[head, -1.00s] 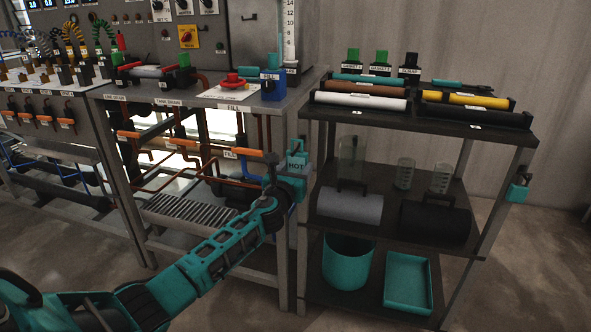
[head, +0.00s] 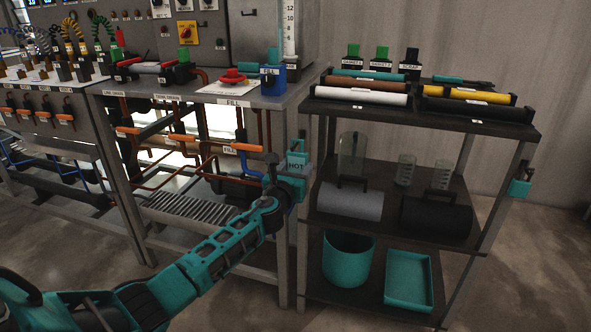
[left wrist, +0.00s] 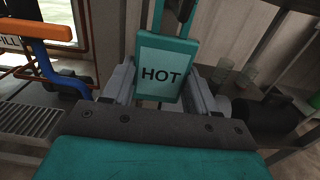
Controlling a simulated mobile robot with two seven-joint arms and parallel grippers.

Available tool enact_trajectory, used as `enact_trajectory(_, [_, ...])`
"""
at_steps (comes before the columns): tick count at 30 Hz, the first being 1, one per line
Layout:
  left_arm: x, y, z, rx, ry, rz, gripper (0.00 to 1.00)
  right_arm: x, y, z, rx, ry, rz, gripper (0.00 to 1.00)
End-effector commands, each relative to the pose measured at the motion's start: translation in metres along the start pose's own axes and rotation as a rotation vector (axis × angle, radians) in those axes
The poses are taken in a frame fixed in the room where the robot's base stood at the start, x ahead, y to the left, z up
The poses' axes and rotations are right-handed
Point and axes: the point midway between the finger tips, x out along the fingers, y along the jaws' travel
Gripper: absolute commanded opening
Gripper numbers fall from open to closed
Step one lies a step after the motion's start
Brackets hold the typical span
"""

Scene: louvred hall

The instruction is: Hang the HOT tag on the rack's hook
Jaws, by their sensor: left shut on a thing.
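The teal HOT tag (head: 296,164) with a pale label is upright in front of the left front post of the black rack (head: 419,119). In the left wrist view the tag (left wrist: 167,72) stands between the fingers, with its upper loop running out of the top of the picture. My left gripper (head: 288,181) is shut on the tag's lower part. The gripper also shows in the left wrist view (left wrist: 166,95). I cannot make out a hook clearly behind the tag, nor whether the loop touches one. My right gripper is not in view.
The workbench (head: 213,97) with pipes and orange-handled valves stands left of the rack. A teal box (head: 520,187) is on the rack's right post. A bucket (head: 347,260) and tray (head: 409,281) are on the bottom shelf. Floor at the right is clear.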

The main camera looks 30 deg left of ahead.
Motion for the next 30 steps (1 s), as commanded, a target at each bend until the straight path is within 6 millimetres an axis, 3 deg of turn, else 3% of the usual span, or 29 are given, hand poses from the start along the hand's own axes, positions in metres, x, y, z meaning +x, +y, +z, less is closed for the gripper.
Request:
enact_trajectory(1, [0.0,0.0,0.0,0.0,0.0,0.0,0.0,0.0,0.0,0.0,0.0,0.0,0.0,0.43])
enact_trajectory(2, [0.0,0.0,0.0,0.0,0.0,0.0,0.6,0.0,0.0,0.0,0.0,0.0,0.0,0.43])
enact_trajectory(9, [0.0,0.0,0.0,0.0,0.0,0.0,0.83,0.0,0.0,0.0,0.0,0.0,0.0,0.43])
enact_trajectory(11, [0.0,0.0,0.0,0.0,0.0,0.0,0.88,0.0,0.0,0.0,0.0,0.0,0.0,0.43])
enact_trajectory(19, [-0.003,0.0,0.0,0.0,0.001,0.0,0.88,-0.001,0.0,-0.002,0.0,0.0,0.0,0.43])
enact_trajectory(30, [-0.045,0.0,0.002,0.002,0.002,-0.002,0.88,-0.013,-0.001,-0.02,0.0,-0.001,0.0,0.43])
